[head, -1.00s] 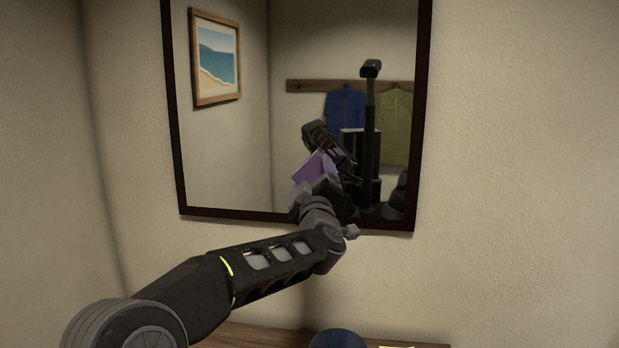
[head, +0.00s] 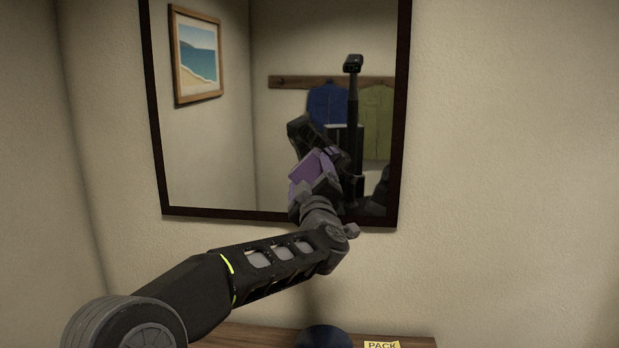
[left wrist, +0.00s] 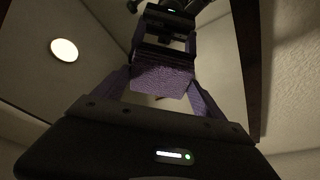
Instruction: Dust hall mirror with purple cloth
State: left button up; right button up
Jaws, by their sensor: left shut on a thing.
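The hall mirror (head: 220,165) hangs on the wall in a dark frame, above a wooden shelf or table. My left gripper (head: 318,180) is at the lower middle of the mirror, shut on the purple cloth (head: 303,172). In the left wrist view the purple cloth (left wrist: 162,80) sits between the fingers, facing the mirror glass (left wrist: 105,25), where my arm is reflected. Whether the cloth touches the glass I cannot tell. My right gripper is not in view.
A wooden surface (head: 250,337) runs along the bottom, with a dark blue round object (head: 324,338) and a yellow note reading PACK (head: 382,344). The wall right of the mirror is bare. The picture, coats and hooks appear only as reflections.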

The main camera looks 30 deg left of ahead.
aim_at(293, 174)
pick_arm(q)
jog(key=shift+s+a+f+b, duration=0.1)
jog(key=shift+s+a+b, duration=0.15)
jog(key=shift+a, duration=0.4)
jog(key=shift+s+a+b, duration=0.15)
jog(key=shift+a+b, duration=0.1)
jog(key=shift+a, duration=0.35)
jog(key=shift+s+a, duration=0.2)
jog(key=shift+a, duration=0.25)
jog(key=shift+a, duration=0.1)
jog(key=shift+s+a+b, duration=0.3)
jog(key=shift+a+b, duration=0.05)
jog(key=shift+a, duration=0.45)
jog(key=shift+s+a+b, duration=0.25)
jog(key=shift+a+b, duration=0.1)
jog(key=shift+a, duration=0.45)
jog(key=shift+a, duration=0.1)
jog(key=shift+s+a+b, duration=0.25)
jog(key=shift+a+b, duration=0.05)
jog(key=shift+a, duration=0.3)
jog(key=shift+s+a+b, duration=0.25)
jog(key=shift+a+b, duration=0.05)
jog(key=shift+a, duration=0.3)
jog(key=shift+s+a, duration=0.1)
jog(key=shift+a, duration=0.3)
jog(key=shift+a, duration=0.1)
